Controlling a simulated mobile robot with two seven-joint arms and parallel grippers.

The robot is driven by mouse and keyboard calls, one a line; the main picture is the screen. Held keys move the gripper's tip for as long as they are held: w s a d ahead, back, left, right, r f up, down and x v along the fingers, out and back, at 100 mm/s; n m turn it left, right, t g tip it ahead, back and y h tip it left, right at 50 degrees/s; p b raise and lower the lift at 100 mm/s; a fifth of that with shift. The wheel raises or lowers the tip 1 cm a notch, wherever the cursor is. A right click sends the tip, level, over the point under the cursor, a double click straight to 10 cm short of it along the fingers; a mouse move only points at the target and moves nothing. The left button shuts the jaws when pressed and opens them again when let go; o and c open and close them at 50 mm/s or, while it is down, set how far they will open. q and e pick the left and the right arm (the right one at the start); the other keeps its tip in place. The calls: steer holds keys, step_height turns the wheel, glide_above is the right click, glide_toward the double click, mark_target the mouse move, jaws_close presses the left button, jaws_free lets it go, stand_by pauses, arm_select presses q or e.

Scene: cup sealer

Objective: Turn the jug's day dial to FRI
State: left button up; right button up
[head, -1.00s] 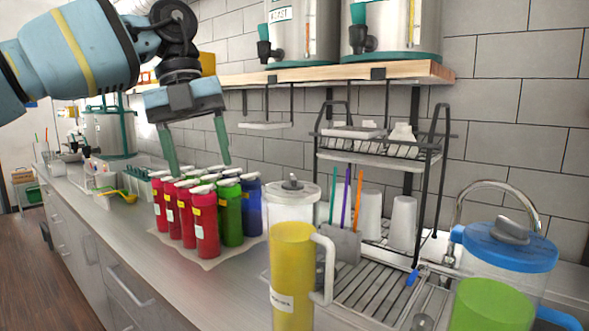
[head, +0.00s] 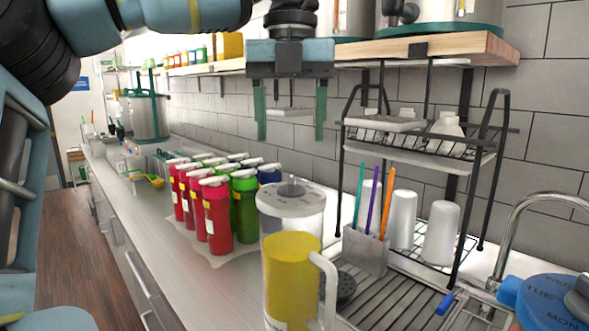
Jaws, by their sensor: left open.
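A clear jug with yellow contents (head: 291,270) and a white handle stands on the counter. Its pale round lid (head: 292,198) has a raised knob (head: 291,188) and small marks too small to read. A blue day-dial lid (head: 545,303) with a grey knob is cut off at the lower right; TUE and MON show on it, and a partly cut-off word beside them. My left gripper (head: 290,138) is open and empty, fingers pointing down, above the yellow jug's lid in the picture and clear of it. My right gripper is not in view.
Red and green shaker bottles (head: 217,220) stand left of the yellow jug. A wire rack (head: 420,150) with cups and a grey holder (head: 365,250) with coloured sticks stand to its right. A wooden shelf (head: 450,47) hangs above. A faucet (head: 515,225) is at right.

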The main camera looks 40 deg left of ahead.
mark_target(291, 180)
arm_select(q)
steer(key=shift+s+f, duration=0.1)
steer(key=shift+f, duration=0.3)
step_height(291, 180, down, 6)
steer(key=shift+r+p, duration=0.25)
steer(key=shift+p, duration=0.2)
steer(key=shift+w+f, duration=0.2)
steer(key=shift+f, duration=0.35)
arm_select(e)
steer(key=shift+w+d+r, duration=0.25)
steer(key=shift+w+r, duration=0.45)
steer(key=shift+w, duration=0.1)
arm_select(q)
steer(key=c, duration=1)
steer(key=shift+o, duration=0.2)
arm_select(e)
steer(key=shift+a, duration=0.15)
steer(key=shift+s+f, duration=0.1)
